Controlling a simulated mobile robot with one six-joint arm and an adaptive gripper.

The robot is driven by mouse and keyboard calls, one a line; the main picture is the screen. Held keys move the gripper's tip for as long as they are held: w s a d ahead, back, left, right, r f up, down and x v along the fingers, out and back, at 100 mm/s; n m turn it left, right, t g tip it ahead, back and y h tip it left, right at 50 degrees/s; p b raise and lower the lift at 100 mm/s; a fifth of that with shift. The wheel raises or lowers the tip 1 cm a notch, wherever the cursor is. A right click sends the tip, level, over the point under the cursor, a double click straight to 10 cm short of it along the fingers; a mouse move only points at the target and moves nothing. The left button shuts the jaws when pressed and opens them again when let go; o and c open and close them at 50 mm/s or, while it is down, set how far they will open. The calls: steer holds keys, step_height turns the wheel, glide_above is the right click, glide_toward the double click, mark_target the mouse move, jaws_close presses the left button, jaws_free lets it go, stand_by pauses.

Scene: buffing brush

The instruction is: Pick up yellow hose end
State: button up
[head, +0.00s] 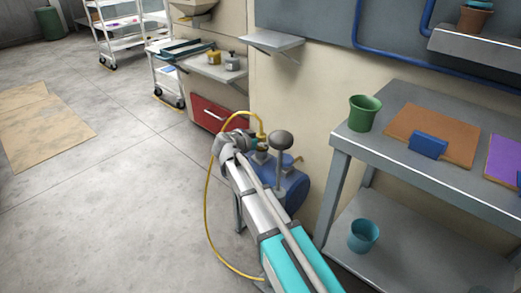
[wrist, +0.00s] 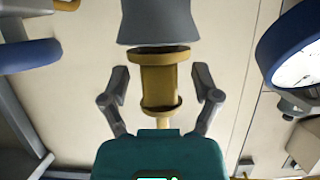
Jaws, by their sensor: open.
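The yellow hose end (wrist: 160,84) is a spool-shaped fitting in the middle of the wrist view, below a grey flared part (wrist: 157,22). My gripper (wrist: 161,77) is open, with one finger on each side of the fitting and visible gaps between. In the head view the yellow hose (head: 208,195) loops down beside my arm to the floor, and its yellow end (head: 261,131) shows by the blue compressor (head: 292,187). My gripper (head: 257,144) is there too, small and partly hidden by my wrist.
A round gauge (wrist: 302,58) with a blue rim is close on the right in the wrist view. A grey shelf table (head: 405,175) with a green pot (head: 363,113) stands right of my arm. A red drawer (head: 215,117) is behind.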

stand_by(0.4)
jaws_close()
